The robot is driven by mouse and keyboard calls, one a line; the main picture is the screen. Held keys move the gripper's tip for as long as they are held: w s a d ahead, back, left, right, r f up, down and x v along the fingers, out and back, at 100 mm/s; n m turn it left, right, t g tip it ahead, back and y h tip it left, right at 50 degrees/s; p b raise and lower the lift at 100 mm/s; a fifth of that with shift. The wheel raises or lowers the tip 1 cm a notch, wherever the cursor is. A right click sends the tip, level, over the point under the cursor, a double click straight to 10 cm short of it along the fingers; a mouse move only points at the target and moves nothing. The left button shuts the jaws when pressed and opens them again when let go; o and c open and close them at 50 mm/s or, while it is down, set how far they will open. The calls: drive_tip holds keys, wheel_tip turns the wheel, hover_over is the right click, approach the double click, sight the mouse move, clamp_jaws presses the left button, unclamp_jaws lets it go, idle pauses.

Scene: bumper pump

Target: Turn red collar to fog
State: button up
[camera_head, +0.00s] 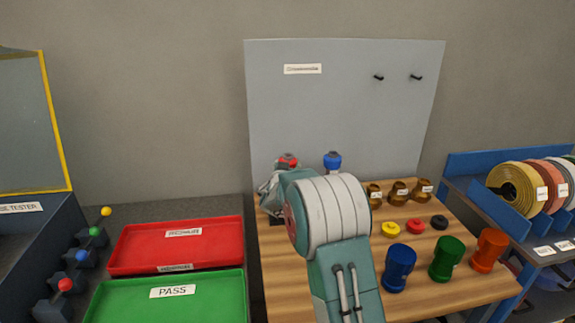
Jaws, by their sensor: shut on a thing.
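The red collar (288,160) shows as a small red piece with a grey top at the back left of the wooden bench, near the grey panel. My gripper (277,176) is right at it and is shut on it. My arm hides most of the fingers and whatever is below the collar. No fog mark can be read on the collar. A similar blue-collared piece (333,161) stands to the right, apart from my gripper, with its lower part hidden behind my arm.
The wooden bench (450,270) carries brass fittings (399,192), coloured rings (391,229) and blue, green and orange cylinders (446,259). Red (137,252) and green (220,305) trays lie left. A hose rack (470,163) stands right. The grey panel (345,100) rises behind.

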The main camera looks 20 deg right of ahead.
drive_tip(key=shift+n+t+y, duration=0.4)
drive_tip(key=shift+n+y, duration=0.2)
drive_tip(key=shift+y, duration=0.2)
drive_tip(key=o, duration=1)
drive_tip(key=v, duration=1.2)
drive_tip(key=shift+a+f, duration=0.1)
drive_tip(key=shift+w, duration=0.1)
